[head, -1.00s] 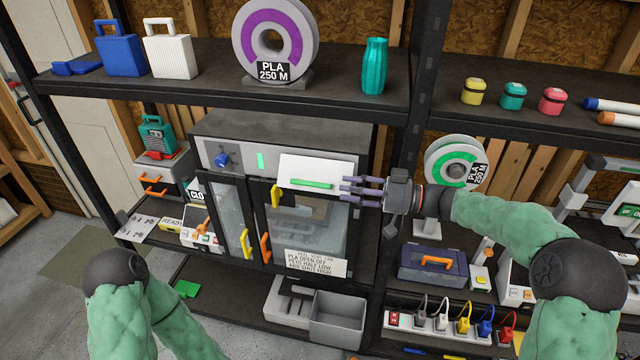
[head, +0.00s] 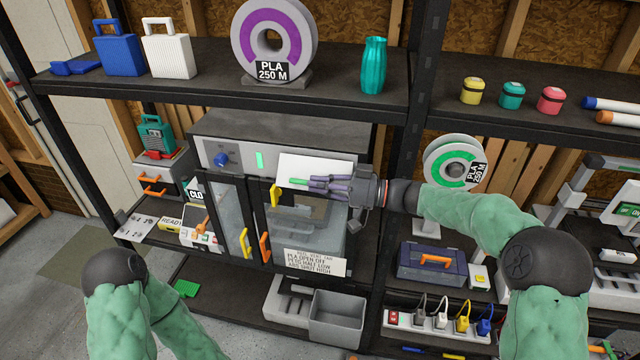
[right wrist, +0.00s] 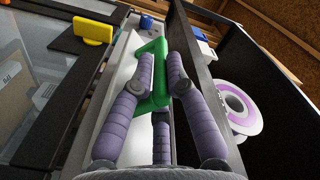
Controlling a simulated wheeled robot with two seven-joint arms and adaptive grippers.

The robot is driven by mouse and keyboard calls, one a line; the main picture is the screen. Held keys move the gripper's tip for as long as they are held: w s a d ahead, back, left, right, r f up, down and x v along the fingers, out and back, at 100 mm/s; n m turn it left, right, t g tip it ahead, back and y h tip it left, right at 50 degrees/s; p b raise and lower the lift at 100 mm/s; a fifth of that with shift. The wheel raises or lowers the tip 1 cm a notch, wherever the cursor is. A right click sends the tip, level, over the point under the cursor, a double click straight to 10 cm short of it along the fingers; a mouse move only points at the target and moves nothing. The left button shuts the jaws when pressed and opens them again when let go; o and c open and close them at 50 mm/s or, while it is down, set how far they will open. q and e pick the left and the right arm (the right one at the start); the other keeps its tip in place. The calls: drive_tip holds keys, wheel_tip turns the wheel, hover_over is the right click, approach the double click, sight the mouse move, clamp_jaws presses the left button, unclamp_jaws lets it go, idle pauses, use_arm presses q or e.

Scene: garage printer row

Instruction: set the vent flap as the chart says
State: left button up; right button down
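The white vent flap (head: 290,164) with its green handle (head: 297,181) is on the upper front of the grey printer cabinet (head: 290,134). My right gripper (head: 308,184) reaches it from the right. In the right wrist view its purple fingers lie on both sides of the green handle (right wrist: 155,85), fingertips close to it; whether they press on it I cannot tell. The chart (head: 315,263) on the cabinet's lower front reads PLA open off, PETG half low, ABS shut high. A blue knob (head: 221,160) is left of the flap. My left gripper is out of view.
A purple spool (head: 273,45) labelled PLA 250 M stands on the shelf above; a green PLA spool (head: 455,168) stands right of the cabinet. Yellow (head: 275,195) and orange (head: 265,246) handles sit on the doors. A black post (head: 402,140) stands close to my right gripper.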

sight(320, 171)
drive_tip(key=shift+r, duration=0.25)
drive_tip(key=shift+s+r+m, duration=0.15)
drive_tip(key=shift+r+m, duration=0.4)
drive_tip(key=shift+m, duration=0.45)
drive_tip(key=shift+r+m, duration=0.55)
drive_tip(key=shift+m, duration=0.25)
drive_tip(key=shift+r+m, duration=0.75)
drive_tip(key=shift+m, duration=0.35)
drive_tip(key=shift+r+m+p, duration=0.6)
drive_tip(key=shift+m+p, duration=0.05)
drive_tip(key=shift+m, duration=0.45)
drive_tip(key=shift+d+r, duration=0.1)
drive_tip(key=shift+r, duration=0.1)
drive_tip(key=c, duration=1.3)
unclamp_jaws()
drive_tip(key=shift+w, duration=0.2)
drive_tip(key=shift+f, duration=0.15)
